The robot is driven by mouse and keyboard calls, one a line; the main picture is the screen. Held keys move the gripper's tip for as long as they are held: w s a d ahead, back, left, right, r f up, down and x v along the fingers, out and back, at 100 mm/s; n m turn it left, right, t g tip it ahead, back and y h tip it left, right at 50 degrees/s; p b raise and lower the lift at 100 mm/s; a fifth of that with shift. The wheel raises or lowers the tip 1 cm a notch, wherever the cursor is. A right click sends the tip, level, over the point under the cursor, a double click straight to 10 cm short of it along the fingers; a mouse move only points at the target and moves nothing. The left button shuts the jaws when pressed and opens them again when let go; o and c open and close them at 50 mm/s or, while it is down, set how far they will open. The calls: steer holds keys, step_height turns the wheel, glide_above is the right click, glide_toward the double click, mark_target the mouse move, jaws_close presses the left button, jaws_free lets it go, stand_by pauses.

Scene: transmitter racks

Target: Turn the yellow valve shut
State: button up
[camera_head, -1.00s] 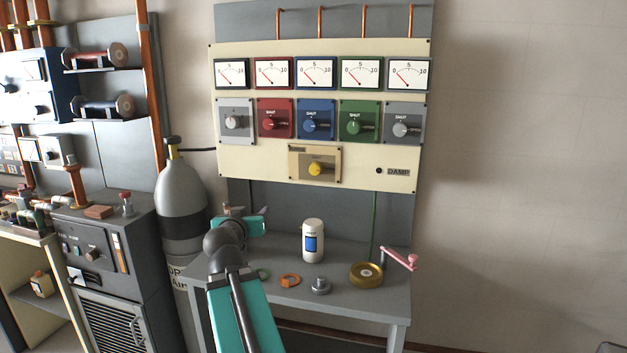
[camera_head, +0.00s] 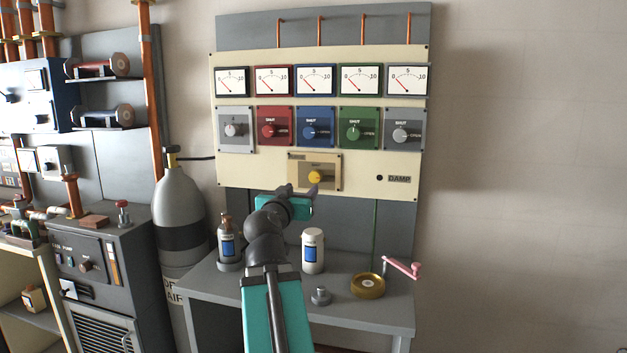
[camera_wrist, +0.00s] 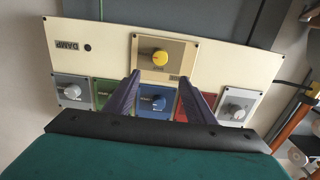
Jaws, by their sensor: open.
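The yellow valve (camera_head: 316,177) is a round knob on a tan plate (camera_head: 333,160) at the bottom middle of the cream panel. In the wrist view the yellow valve (camera_wrist: 160,59) shows upside down, beyond and between the fingers. My gripper (camera_head: 300,190) is just in front of the panel, slightly below and left of the knob in the head view. In the wrist view my gripper (camera_wrist: 163,85) has its two purple fingers apart with nothing between them. It does not appear to touch the knob.
Above the yellow valve are red (camera_head: 269,131), blue (camera_head: 312,132) and green (camera_head: 353,132) valves, with grey ones at both ends. A bench (camera_head: 380,318) below holds a white bottle (camera_head: 313,251), a brass wheel (camera_head: 367,285) and a pink crank (camera_head: 402,267). A gas cylinder (camera_head: 180,205) stands left.

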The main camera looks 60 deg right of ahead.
mark_target(314, 176)
steer(key=shift+w+d+r+p, duration=0.1)
steer(key=shift+d+p, duration=0.1)
steer(key=shift+p, duration=0.15)
steer(key=p+x, duration=0.3)
steer(key=p, duration=0.1)
steer(key=shift+p, duration=0.4)
steer(key=p+x, duration=0.2)
steer(key=p, duration=0.5)
steer(key=shift+d, duration=0.15)
steer(key=p+x, duration=0.1)
steer(key=p, duration=0.2)
steer(key=shift+d+r+p, duration=0.1)
steer(key=shift+d+p, duration=0.15)
steer(key=shift+p, duration=0.1)
steer(key=p, duration=0.1)
steer(key=d+p, duration=0.1)
steer(key=shift+w+p, duration=0.2)
steer(key=shift+p, duration=0.2)
steer(key=shift+f+p+x, duration=0.1)
steer(key=shift+p+x, duration=0.4)
steer(key=shift+x, duration=0.9)
steer(key=shift+f+p+x, duration=0.15)
steer(key=shift+p+x, duration=0.3)
steer(key=shift+x, duration=0.95)
